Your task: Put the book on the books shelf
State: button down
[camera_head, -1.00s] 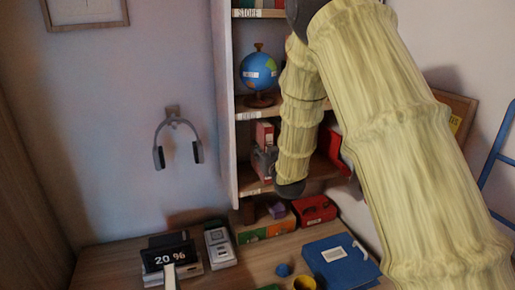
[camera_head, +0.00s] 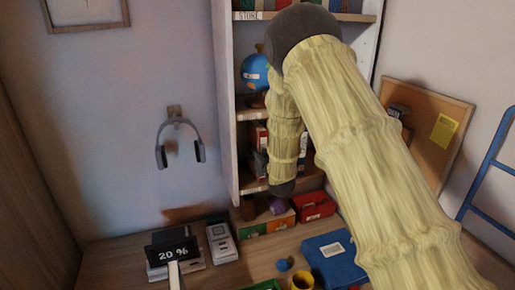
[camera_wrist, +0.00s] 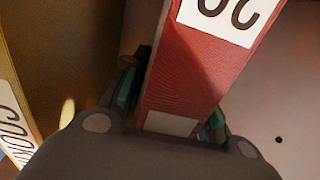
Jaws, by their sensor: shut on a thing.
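In the wrist view my gripper (camera_wrist: 170,110) is shut on a red book (camera_wrist: 200,65) with a white label, its fingers on both sides of it. In the head view my arm hides most of the gripper and the held book. The bookcase (camera_head: 229,120) stands against the back wall. Its lower compartment shows red and white book spines (camera_head: 259,136) at the left of my arm, but I cannot tell whether the held book is among them. More books show in the upper compartment (camera_head: 280,4).
A globe (camera_head: 254,70) stands on the middle shelf, partly behind my arm. The desk below holds a red box (camera_head: 314,206), a blue folder (camera_head: 334,258), a yellow cup (camera_head: 303,281) and a display (camera_head: 171,250). Headphones (camera_head: 180,145) hang on the left wall. A corkboard (camera_head: 432,125) leans at the right.

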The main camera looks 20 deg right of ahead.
jog(key=c, duration=1.1)
grip_release()
jog(key=shift+f, duration=0.1)
jog(key=shift+s, duration=0.1)
jog(key=shift+s+d+b, duration=0.2)
jog(key=shift+s+b, duration=1.95)
jog(key=shift+s, duration=3.85)
